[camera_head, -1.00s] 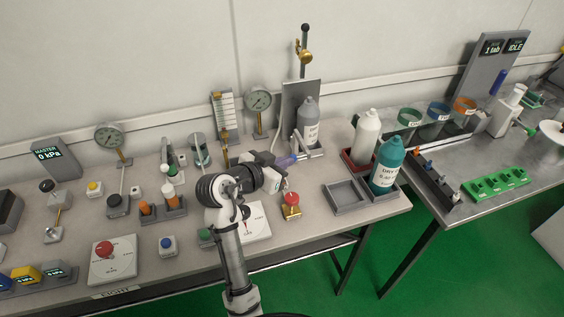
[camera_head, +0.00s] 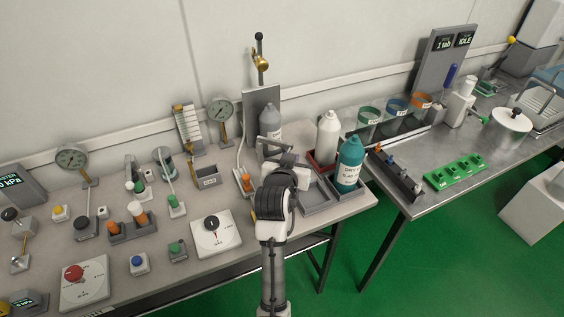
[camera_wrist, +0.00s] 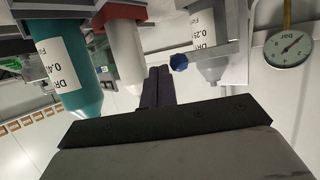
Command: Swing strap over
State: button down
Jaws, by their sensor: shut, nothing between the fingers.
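A grey bottle (camera_head: 270,119) stands upright against a tall grey back plate (camera_head: 252,97). In the upside-down wrist view the same grey bottle (camera_wrist: 214,68) is at the right. A light bar with a blue knob (camera_wrist: 179,63) lies by its shoulder; this looks like the strap, but whether it crosses the bottle's front is unclear. In the head view my wrist hides the fingertips and the lower part of the holder.
The white bottle (camera_head: 327,140) and a teal bottle (camera_head: 349,162) stand close on the right, with an empty grey tray (camera_head: 316,203) in front. A small grey bin (camera_head: 206,178) stands to the left. A pressure gauge (camera_head: 221,111) is behind.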

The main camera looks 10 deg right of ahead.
jog(key=shift+w+d+p, duration=0.3)
jog(key=shift+w+d, duration=0.9)
jog(key=shift+d, duration=0.05)
jog(key=shift+a, duration=0.1)
dwell(0.4)
jog(key=shift+w+a, duration=0.3)
jog(key=shift+a, duration=0.35)
